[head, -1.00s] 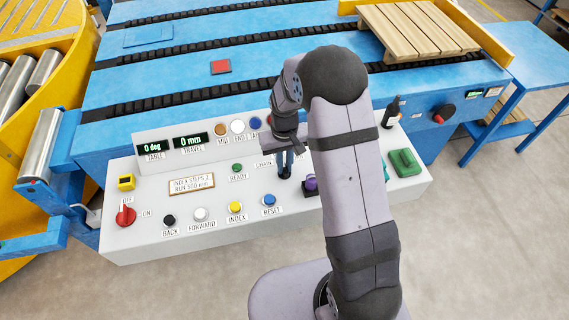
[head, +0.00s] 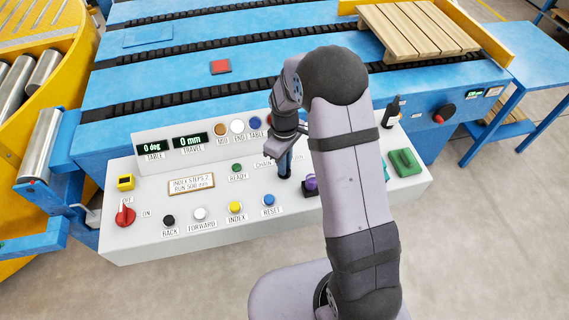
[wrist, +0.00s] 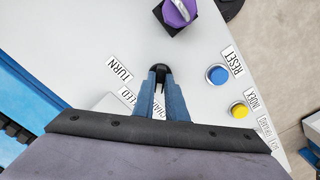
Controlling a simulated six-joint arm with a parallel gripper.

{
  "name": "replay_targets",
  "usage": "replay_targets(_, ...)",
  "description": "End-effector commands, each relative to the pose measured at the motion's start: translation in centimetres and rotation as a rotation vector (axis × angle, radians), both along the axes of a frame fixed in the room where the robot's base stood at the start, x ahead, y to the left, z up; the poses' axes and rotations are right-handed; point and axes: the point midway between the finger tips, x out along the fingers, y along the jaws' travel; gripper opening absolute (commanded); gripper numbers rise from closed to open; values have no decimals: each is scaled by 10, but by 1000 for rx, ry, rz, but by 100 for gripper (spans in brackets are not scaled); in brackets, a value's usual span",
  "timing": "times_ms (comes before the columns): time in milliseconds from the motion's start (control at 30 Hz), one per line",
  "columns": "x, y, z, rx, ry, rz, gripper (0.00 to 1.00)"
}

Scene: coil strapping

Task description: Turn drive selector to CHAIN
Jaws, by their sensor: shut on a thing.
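The drive selector, a small black knob (wrist: 160,71), is on the light grey control panel (head: 110,225), between the CHAIN label (wrist: 158,108) and the TURN label (wrist: 120,68). My gripper (head: 284,170) reaches down to it from above. In the wrist view its two blue fingers (wrist: 165,88) are shut on the knob. The fingers cover most of the knob, so its pointer direction cannot be told. The CHAIN label also shows in the head view (head: 263,165), left of the fingers.
A purple knob (wrist: 179,10) is close beside the selector. A green switch (head: 405,162) and a dark bottle-shaped thing (head: 393,106) are to the right. RESET (head: 269,200), INDEX (head: 236,207) and READY (head: 237,168) buttons are left. A red rotary switch (head: 125,215) is at far left.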

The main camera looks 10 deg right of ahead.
Motion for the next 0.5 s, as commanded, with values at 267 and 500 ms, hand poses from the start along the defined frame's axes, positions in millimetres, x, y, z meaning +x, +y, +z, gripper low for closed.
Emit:
replay_targets(267,2,0,2,0,-6,61,0)
replay_targets(500,2,1,2,0,-6,66,0)
